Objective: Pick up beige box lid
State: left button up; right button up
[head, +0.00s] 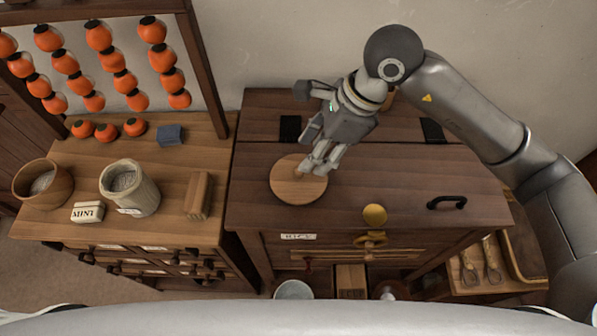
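A round, light wooden disc (288,185), the nearest match to the beige box lid, lies flat on the dark wooden chest (400,200). My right gripper (317,168) comes in from the upper right, with its fingertips over the disc's right part. The fingers cover part of the disc, and I cannot tell whether they touch it or hold a knob on it. Whether the fingers are open or shut is not clear. My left gripper is not in view.
The chest top has a black handle (446,202) and a brass disc (375,214) near its front edge. Orange fruit hang behind.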

aim_at(299, 175)
jog(key=shift+a+f, duration=0.15)
jog(key=shift+f, duration=0.15)
jog(key=p+x, duration=0.2)
jog(key=x, duration=0.1)
jog(key=p+x, duration=0.1)
jog(key=shift+s+a+f, duration=0.1)
jog(key=shift+s+a, duration=0.15)
jog(key=shift+a, duration=0.1)
jog(key=shift+a+f, duration=0.15)
jog(key=shift+f, duration=0.25)
jog(key=shift+w, duration=0.1)
grip_shut()
